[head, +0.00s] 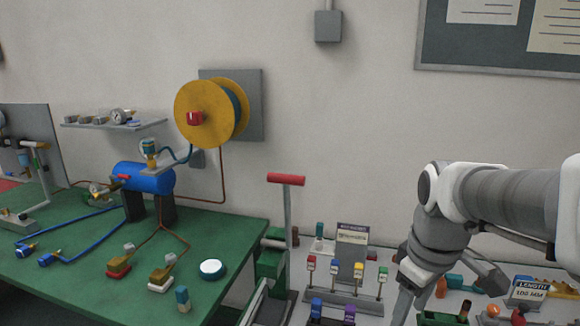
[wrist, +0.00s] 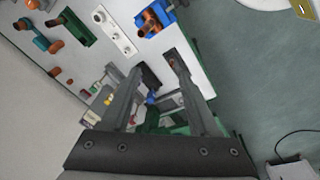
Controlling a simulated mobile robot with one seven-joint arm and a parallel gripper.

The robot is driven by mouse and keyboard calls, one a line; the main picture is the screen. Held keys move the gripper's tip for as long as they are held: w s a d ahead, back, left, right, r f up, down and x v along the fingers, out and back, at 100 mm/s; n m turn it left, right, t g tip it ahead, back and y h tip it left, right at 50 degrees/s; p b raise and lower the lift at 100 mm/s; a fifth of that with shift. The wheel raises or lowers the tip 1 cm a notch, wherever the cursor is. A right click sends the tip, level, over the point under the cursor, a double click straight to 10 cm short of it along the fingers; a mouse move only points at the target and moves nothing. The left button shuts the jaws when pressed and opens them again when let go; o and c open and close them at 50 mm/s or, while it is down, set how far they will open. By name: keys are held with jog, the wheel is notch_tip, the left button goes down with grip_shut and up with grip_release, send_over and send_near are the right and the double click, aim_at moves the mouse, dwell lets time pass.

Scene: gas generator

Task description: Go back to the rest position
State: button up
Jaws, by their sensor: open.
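My gripper (wrist: 162,72) is open in the wrist view, its two long dark fingers apart with nothing seen held between them. Past the fingers lie the white table and parts of a green frame, farther off. In the head view my arm comes in from the right. My gripper hangs down over the white table's left part, and its fingertips are cut off at the bottom edge.
A green bench (head: 225,240) at left bears a blue tank (head: 143,178) and hoses. A yellow reel (head: 205,112) hangs on the wall. A red-handled upright (head: 286,180) stands between bench and table. A small rack (head: 345,290) of coloured parts stands left of my gripper. Grey floor (wrist: 250,80) is open.

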jog(key=s+a+r+m+t, duration=0.2)
jog(key=s+a+m, duration=0.3)
jog(key=s, duration=0.3)
jog(key=shift+s+a+m+t, duration=0.15)
jog(key=shift+s+m+t, duration=0.05)
jog(key=shift+m+t, duration=0.7)
